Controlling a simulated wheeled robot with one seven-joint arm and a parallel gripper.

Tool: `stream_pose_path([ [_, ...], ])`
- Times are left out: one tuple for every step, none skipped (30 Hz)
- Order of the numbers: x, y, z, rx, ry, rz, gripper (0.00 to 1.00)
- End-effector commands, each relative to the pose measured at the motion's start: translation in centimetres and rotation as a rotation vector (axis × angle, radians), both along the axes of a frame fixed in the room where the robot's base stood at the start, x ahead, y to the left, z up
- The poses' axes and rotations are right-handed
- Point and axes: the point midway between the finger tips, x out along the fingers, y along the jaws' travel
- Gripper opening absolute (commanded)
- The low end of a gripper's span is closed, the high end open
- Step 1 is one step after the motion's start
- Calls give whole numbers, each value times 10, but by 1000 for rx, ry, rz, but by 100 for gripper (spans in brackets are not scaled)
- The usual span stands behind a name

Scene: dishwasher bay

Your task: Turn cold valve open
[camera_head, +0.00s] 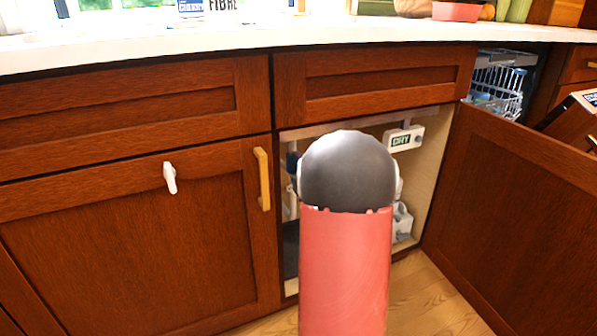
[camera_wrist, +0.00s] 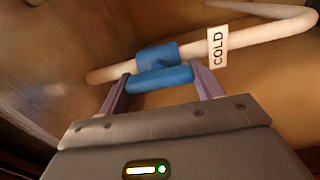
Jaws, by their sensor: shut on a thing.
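In the wrist view, a blue valve (camera_wrist: 154,55) sits on a white pipe (camera_wrist: 268,33) that carries a white tag reading COLD (camera_wrist: 217,47). The valve's blue handle (camera_wrist: 160,80) lies across the picture, roughly along the pipe. My gripper (camera_wrist: 159,84) has one purple finger at each end of this handle and is shut on it. In the head view, my arm hides the gripper and most of the plumbing inside the open cabinet (camera_head: 432,165). A small blue part (camera_head: 292,163) shows left of my arm; I cannot tell what it is.
The open cabinet door (camera_head: 520,210) stands to the right. A closed door with a yellow handle (camera_head: 262,180) is on the left. A white box marked DRY (camera_head: 405,138) is inside the cabinet. A dish rack (camera_head: 497,85) is at the upper right, and a white counter (camera_head: 200,45) runs above.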

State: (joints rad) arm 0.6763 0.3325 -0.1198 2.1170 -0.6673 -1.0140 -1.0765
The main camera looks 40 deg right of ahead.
Motion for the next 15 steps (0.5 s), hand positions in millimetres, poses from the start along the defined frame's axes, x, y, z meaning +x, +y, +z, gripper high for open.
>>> stream_pose_path([
  [0, 0, -1, -15, 5, 1, 43],
  [0, 0, -1, -24, 7, 1, 43],
  [0, 0, -1, -36, 10, 1, 43],
  [0, 0, -1, -42, 11, 1, 43],
  [0, 0, -1, -47, 12, 0, 43],
  [0, 0, -1, -53, 14, 0, 43],
  [0, 0, -1, -57, 15, 0, 43],
  [0, 0, -1, -61, 16, 0, 43],
  [0, 0, -1, -65, 17, 0, 43],
  [0, 0, -1, -67, 17, 0, 43],
  [0, 0, -1, -68, 17, 0, 43],
  [0, 0, -1, -70, 18, 0, 43],
  [0, 0, -1, -70, 19, 0, 43],
  [0, 0, -1, -70, 19, 0, 43],
  [0, 0, -1, -70, 19, 0, 43],
])
